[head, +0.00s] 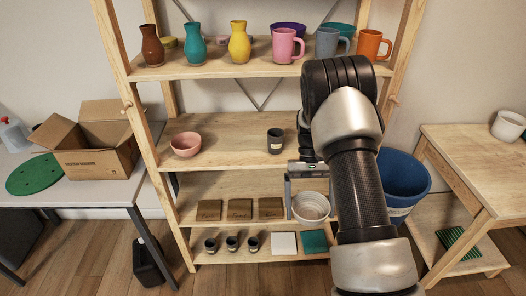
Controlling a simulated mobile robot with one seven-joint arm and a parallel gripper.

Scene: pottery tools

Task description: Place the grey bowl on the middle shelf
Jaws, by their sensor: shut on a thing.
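The grey bowl (310,207), pale with a whitish inside, is at my gripper (294,199), upright or nearly so, at the front of the shelf with the wooden blocks. My gripper is shut on its rim; one finger shows at the bowl's left side, and the other is hard to make out. I cannot tell whether the bowl touches the shelf below. The middle shelf (232,141) is above the bowl and holds a pink bowl (186,144) at the left and a dark grey cup (275,141) near the centre. My arm hides its right end.
Vases and mugs line the top shelf (200,70). Wooden blocks (240,209) stand left of the held bowl; small dark cups and tiles are below. A blue bin (404,180) is right of my arm. Free shelf room lies between the pink bowl and the dark cup.

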